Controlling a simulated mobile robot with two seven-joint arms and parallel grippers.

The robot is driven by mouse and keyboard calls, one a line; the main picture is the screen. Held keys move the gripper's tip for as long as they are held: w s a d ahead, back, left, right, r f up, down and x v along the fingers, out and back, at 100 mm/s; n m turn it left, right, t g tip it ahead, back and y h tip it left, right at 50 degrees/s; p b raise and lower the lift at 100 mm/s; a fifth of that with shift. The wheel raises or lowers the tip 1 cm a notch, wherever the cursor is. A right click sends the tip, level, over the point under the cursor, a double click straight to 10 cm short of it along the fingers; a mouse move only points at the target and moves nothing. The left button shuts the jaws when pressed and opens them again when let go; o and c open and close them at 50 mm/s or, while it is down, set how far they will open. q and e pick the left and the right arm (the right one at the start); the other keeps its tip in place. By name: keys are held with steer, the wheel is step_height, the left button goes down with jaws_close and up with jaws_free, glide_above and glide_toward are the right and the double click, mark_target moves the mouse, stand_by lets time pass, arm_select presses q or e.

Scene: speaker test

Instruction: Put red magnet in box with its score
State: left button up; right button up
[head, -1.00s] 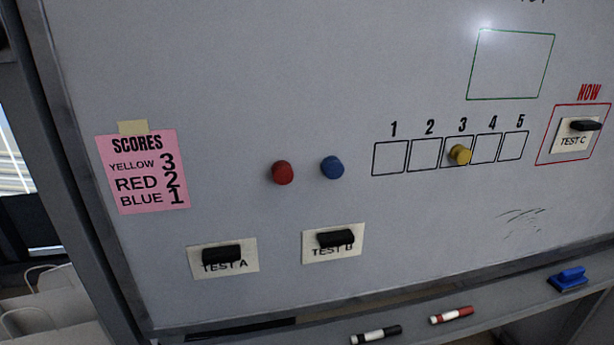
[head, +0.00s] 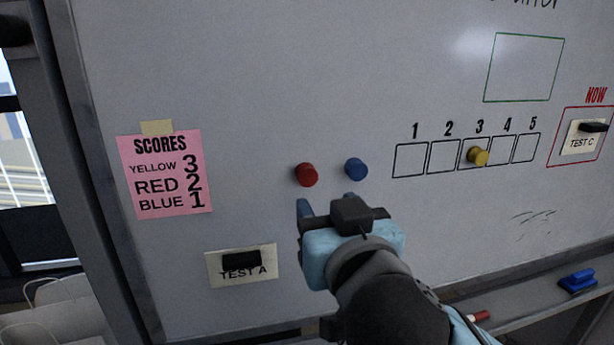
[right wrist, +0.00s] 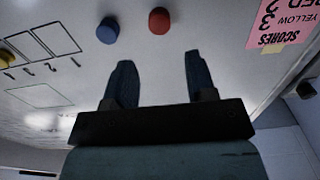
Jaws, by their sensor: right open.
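The red magnet (head: 306,174) is on the whiteboard, left of the blue magnet (head: 356,169). The yellow magnet (head: 477,156) sits in the box under 3. The box under 2 (head: 443,156) is empty. The pink scores note (head: 166,174) reads yellow 3, red 2, blue 1. My right gripper (head: 328,204) is open and empty, just below the red and blue magnets in the head view. In the right wrist view its two fingers (right wrist: 157,75) point toward the board, with the red magnet (right wrist: 159,20) beyond them. My left gripper is not in view.
The Test A card (head: 241,266) hangs at lower left under a black magnet. The Test C card (head: 581,139) is in the red frame at right. A blue eraser (head: 578,281) and a red marker (head: 479,316) lie on the ledge. My right arm covers the Test B area.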

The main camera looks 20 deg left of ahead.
mark_target(309, 178)
steer(key=x, duration=0.9)
steer(key=shift+w+a, duration=0.1)
steer(key=shift+w, duration=0.05)
steer(key=c, duration=0.7)
